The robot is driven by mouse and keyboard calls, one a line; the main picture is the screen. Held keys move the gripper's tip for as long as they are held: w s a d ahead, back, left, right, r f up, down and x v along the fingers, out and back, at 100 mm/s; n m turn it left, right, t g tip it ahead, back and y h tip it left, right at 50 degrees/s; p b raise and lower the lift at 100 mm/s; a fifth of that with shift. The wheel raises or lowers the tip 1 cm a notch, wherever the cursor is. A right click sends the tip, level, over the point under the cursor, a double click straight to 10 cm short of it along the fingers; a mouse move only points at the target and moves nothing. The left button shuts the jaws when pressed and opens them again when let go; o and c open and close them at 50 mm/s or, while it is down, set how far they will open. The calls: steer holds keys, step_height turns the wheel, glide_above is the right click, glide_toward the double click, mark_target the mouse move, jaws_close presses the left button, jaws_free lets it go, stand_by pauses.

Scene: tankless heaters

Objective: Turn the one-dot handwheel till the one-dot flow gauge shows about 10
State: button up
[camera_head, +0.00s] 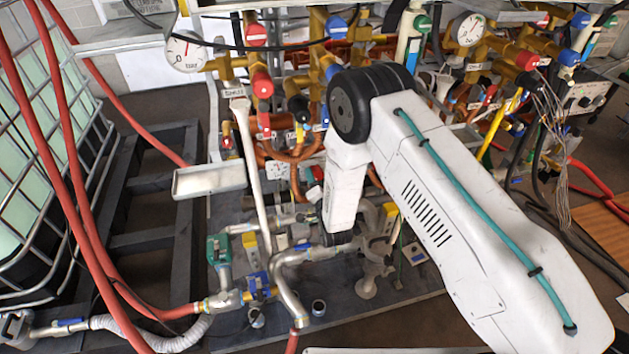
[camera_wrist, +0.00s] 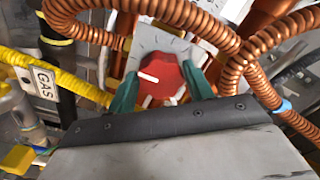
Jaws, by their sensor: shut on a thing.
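In the wrist view, a red knob-like handwheel (camera_wrist: 166,82) with white marks sits in front of a pale plate (camera_wrist: 150,42) with dark tick marks. My gripper (camera_wrist: 160,73) is shut on it, one green fingertip on each side. No dot mark can be made out on it. In the head view, one round white gauge (camera_head: 186,51) with a red needle pointing roughly up hangs at the upper left. Another gauge (camera_head: 468,28) is at the upper right. Their numbers and dot marks are too small to read.
Ribbed copper hoses (camera_wrist: 170,10) arch close around the fingers. A yellow pipe (camera_wrist: 45,75) with a GAS tag (camera_wrist: 44,83) runs at left. In the head view, dense pipework with red valve caps (camera_head: 262,84) surrounds my arm, and red hoses (camera_head: 60,150) cross the left.

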steer(key=shift+s, duration=0.1)
steer(key=o, duration=0.7)
steer(key=v, duration=0.7)
steer(key=shift+s, duration=0.4)
steer(key=shift+d, duration=0.1)
